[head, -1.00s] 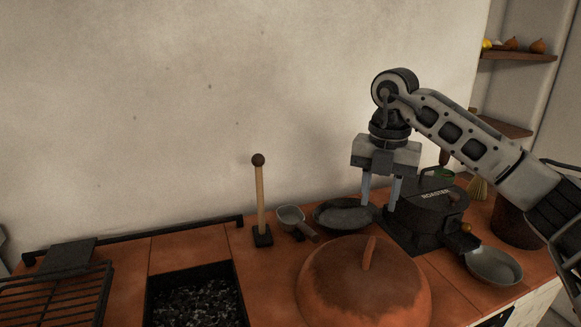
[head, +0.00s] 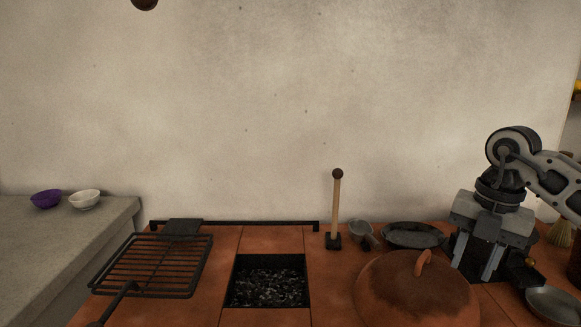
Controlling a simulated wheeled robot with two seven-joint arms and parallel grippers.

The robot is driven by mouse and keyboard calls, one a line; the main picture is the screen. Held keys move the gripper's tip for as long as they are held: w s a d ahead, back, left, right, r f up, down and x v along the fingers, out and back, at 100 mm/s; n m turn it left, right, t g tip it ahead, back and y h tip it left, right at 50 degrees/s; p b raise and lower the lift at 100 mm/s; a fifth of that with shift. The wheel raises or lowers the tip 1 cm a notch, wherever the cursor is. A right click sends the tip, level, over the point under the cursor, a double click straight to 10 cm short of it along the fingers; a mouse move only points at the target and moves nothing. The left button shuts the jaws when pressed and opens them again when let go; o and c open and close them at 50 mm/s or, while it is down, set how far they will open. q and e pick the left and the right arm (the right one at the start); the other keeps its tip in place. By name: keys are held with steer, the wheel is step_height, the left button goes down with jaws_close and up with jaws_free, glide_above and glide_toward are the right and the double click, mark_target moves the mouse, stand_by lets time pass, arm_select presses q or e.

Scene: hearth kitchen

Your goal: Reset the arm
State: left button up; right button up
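My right arm comes in from the right edge, and its gripper (head: 474,262) points down above the tiled counter. Its two fingers are spread with a gap between them, and I see nothing held. It is in front of the dark roaster (head: 520,272), which it partly hides. The clay dome lid (head: 415,292) is just left of the gripper. My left gripper is not in view.
A dark pan (head: 413,235), a small pot (head: 361,231) and an upright wooden stick on a base (head: 336,208) stand along the wall. A charcoal pit (head: 268,286) and a grill rack (head: 152,265) lie left. Two bowls, purple (head: 46,199) and white (head: 84,200), sit on a grey counter (head: 60,250). A metal bowl (head: 555,304) is at right.

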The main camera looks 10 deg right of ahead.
steer(key=a+f+n+g+y, duration=0.1)
steer(key=a+f+n+y, duration=0.2)
steer(key=a, duration=0.6)
steer(key=a+f+n+y, duration=0.1)
steer(key=a+f+y, duration=0.25)
steer(key=a, duration=0.45)
steer(key=s+a+r+m+t+y+p, duration=0.1)
steer(key=s+a+r+m+t+y, duration=0.15)
steer(key=a+y, duration=0.4)
steer(key=s+a+r+m+t+y+p, duration=0.1)
steer(key=a+r+m+t+y, duration=0.15)
steer(key=a+y, duration=0.45)
steer(key=d+f+m+t+h, duration=0.5)
steer(key=f+m+t+h, duration=0.3)
steer(key=m+t+h, duration=0.7)
steer(key=s+d+f+m+g+h, duration=0.1)
steer(key=s+f+m+g, duration=0.3)
steer(key=f, duration=0.3)
steer(key=s+d+f+m+g+h, duration=0.1)
steer(key=s+d+f+m+g, duration=0.1)
steer(key=s+f+m+g, duration=0.2)
step_height(320, 180, down, 4)
steer(key=shift+s+d+r+m+g+p, duration=0.25)
steer(key=shift+s+p, duration=0.2)
steer(key=shift+s, duration=0.8)
